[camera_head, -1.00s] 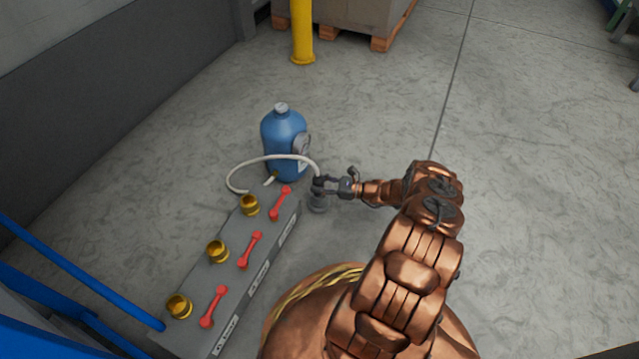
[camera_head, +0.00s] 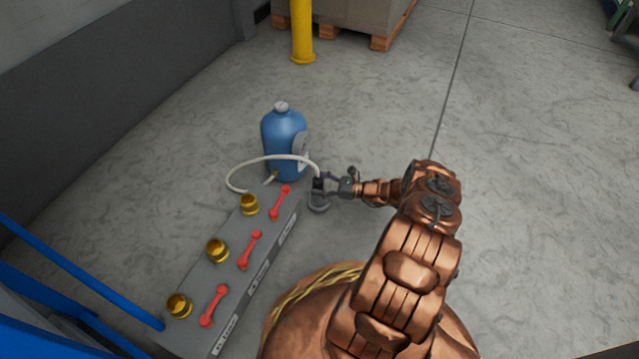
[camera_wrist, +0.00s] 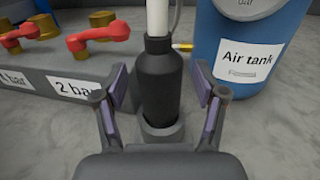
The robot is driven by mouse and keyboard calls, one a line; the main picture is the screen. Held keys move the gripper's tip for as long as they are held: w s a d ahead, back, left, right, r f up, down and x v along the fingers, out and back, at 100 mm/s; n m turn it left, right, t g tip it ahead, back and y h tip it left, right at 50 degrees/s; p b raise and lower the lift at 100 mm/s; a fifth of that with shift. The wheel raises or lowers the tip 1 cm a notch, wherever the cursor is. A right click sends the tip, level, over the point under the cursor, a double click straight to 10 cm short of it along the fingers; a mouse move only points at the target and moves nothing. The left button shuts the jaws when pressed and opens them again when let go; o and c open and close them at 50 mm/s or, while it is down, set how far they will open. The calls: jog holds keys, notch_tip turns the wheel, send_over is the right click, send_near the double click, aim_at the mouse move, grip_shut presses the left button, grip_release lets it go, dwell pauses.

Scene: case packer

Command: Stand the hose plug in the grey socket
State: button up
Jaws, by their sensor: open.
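The black hose plug (camera_wrist: 160,80) stands upright with its lower end inside the ring of the grey socket (camera_wrist: 164,131) on the floor. A white hose (camera_head: 262,159) runs from its top and loops back to the blue air tank (camera_head: 283,142). In the head view the plug (camera_head: 318,184) stands over the grey socket (camera_head: 319,204). My gripper (camera_wrist: 161,92) is open, with one finger on each side of the plug. In the wrist view a gap shows on the right; the left finger is close to the plug. In the head view my gripper (camera_head: 335,182) is just right of the plug.
A grey manifold block (camera_head: 235,262) with brass fittings and red levers (camera_head: 250,249) lies left of the socket. The blue tank stands close behind the plug. A yellow post (camera_head: 302,32) and a pallet stand further back. The floor to the right is clear.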

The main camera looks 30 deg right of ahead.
jog(key=v, duration=0.7)
jog(key=shift+s+d, duration=0.2)
jog(key=shift+s, duration=0.05)
jog(key=shift+r, duration=0.15)
dwell(0.4)
